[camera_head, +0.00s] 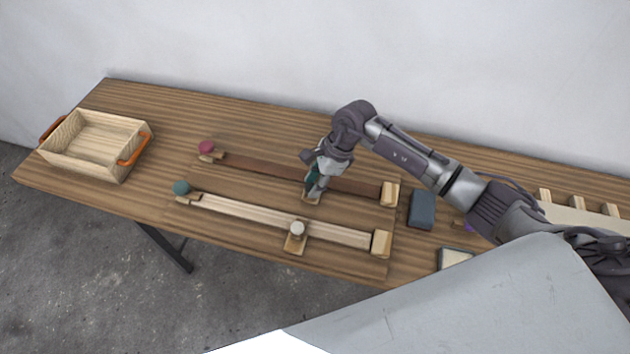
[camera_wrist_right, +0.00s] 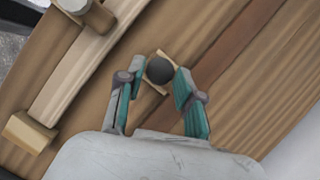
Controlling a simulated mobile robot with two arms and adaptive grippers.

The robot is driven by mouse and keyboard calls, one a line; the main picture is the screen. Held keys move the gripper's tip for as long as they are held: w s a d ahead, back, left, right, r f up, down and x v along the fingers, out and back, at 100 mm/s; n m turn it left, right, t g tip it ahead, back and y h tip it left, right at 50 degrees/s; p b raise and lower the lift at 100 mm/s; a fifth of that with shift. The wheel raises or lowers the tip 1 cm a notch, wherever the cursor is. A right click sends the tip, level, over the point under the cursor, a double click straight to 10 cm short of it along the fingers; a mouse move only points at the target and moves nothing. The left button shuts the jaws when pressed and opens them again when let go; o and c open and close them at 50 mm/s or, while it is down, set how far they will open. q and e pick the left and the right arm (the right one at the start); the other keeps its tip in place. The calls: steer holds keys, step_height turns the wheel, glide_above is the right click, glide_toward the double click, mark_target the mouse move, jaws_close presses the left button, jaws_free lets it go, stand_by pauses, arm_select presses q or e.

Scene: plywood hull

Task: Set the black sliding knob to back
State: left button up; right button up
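The black knob (camera_wrist_right: 159,70) is a dark ball on a small pale wooden plate, seen in the right wrist view beside the dark brown rail (camera_wrist_right: 225,50). In the head view the right gripper (camera_head: 313,188) points down at the plate (camera_head: 311,199) and hides the knob. This spot is right of the middle of the dark rail (camera_head: 265,170). My left gripper is not in view.
A light rail (camera_head: 250,217) with a white knob (camera_head: 297,229) runs in front. A red ball (camera_head: 206,147) and a teal ball (camera_head: 181,187) stand at the left. A wooden crate (camera_head: 82,165) is far left; a dark blue block (camera_head: 422,209) lies right.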

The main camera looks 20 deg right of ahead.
steer(key=shift+o, duration=1.1)
steer(key=shift+s+a+r, duration=0.1)
steer(key=shift+r, duration=0.1)
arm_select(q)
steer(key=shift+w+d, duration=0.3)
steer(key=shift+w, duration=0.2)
arm_select(e)
steer(key=v, duration=1.1)
steer(key=shift+r, duration=0.4)
